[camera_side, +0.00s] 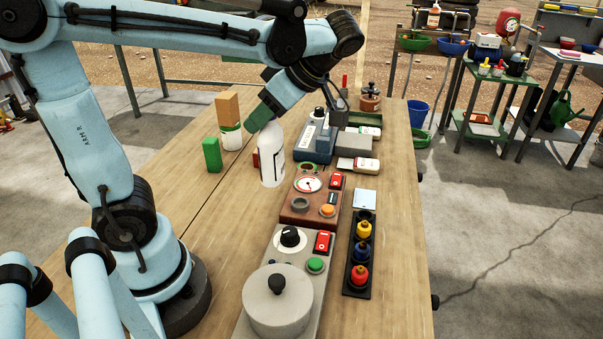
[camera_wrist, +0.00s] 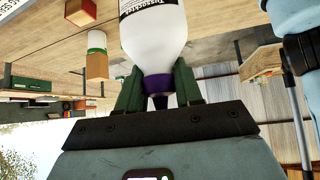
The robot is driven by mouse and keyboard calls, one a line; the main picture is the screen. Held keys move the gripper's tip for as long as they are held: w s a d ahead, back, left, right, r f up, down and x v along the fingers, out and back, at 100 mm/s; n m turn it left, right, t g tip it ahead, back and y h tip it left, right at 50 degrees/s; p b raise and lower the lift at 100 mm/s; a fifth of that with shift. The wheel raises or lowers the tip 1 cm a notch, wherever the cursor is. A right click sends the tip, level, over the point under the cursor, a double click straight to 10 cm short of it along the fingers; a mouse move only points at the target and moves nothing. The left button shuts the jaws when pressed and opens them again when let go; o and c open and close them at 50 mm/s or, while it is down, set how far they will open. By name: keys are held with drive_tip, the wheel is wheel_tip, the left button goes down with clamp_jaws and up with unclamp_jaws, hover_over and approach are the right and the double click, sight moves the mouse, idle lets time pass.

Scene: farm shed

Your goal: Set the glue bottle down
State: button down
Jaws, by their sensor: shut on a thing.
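The glue bottle (camera_side: 271,160) is white with dark print and stands about upright over the wooden table, left of the row of devices. In the wrist view the bottle (camera_wrist: 155,35) has a purple collar and a dark nozzle. My gripper (camera_wrist: 157,88) is shut on it at the collar, one green finger on each side. In the side view my gripper (camera_side: 263,117) reaches down to the bottle's top, and its far finger is hidden. I cannot tell whether the base touches the table.
Left of the bottle are a green block (camera_side: 212,155) and a white, green-banded can (camera_side: 231,140) with a wooden block (camera_side: 227,108) on it. Close on the right are a brown gauge box (camera_side: 297,210) and a blue-grey device (camera_side: 313,146). Bare table (camera_side: 215,220) lies in front left.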

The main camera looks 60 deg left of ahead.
drive_tip(key=s+a+f, duration=0.2)
drive_tip(key=a+f, duration=0.9)
drive_tip(key=shift+a, duration=0.2)
drive_tip(key=shift+f, duration=0.2)
drive_tip(key=c, duration=0.7)
unclamp_jaws()
drive_tip(key=shift+c, duration=0.2)
drive_tip(key=shift+r, duration=0.1)
